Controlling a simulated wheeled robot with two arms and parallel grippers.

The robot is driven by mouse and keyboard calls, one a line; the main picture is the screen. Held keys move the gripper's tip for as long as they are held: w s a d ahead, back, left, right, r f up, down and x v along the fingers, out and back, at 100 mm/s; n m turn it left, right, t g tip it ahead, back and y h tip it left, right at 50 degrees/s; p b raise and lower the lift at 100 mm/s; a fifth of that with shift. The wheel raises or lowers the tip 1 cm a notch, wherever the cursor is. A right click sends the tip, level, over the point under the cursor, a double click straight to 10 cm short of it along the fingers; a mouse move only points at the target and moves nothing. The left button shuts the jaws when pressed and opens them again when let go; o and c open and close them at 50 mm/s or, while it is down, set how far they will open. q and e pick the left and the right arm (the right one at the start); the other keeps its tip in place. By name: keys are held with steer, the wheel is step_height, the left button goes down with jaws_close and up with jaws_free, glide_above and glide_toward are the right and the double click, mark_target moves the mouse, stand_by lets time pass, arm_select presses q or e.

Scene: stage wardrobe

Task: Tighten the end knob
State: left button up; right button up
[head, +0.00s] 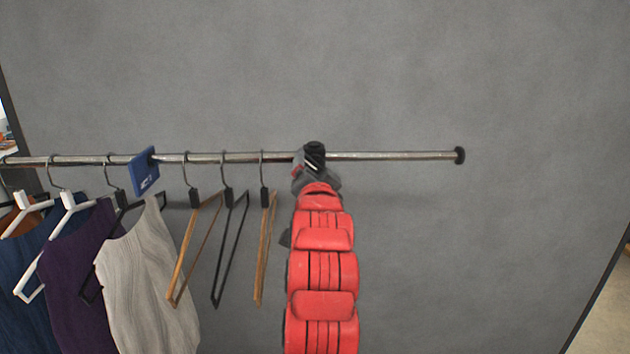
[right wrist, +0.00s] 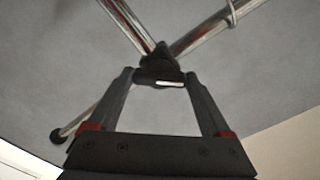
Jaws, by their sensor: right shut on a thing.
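A metal clothes rail (head: 390,156) runs across the head view and ends at the right in a round black knob (head: 459,155). The end piece also shows at the lower left of the right wrist view (right wrist: 57,136). My right gripper (head: 313,168) is at the rail, well to the left of that end. In the right wrist view, its two fingers (right wrist: 160,80) are shut on a black fitting (right wrist: 158,60) where metal bars meet. In the head view, the gripper partly hides this fitting (head: 315,149). My left gripper is not in view.
Several hangers hang left of my right arm, including bare wooden ones (head: 265,250) and a black one (head: 230,250). A grey garment (head: 150,275) and a purple garment (head: 80,280) hang farther left. A blue tag (head: 145,175) sits on the rail. The space right of my arm is clear.

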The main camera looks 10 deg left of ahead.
steer(key=m+b, duration=0.1)
steer(key=m, duration=0.3)
steer(key=shift+f+m+b, duration=0.1)
steer(key=shift+m+b, duration=0.2)
steer(key=shift+b, duration=0.1)
steer(key=shift+m+b, duration=0.35)
steer(key=shift+m, duration=2.15)
steer(key=o, duration=1.2)
steer(key=shift+c, duration=0.2)
steer(key=shift+s, duration=0.15)
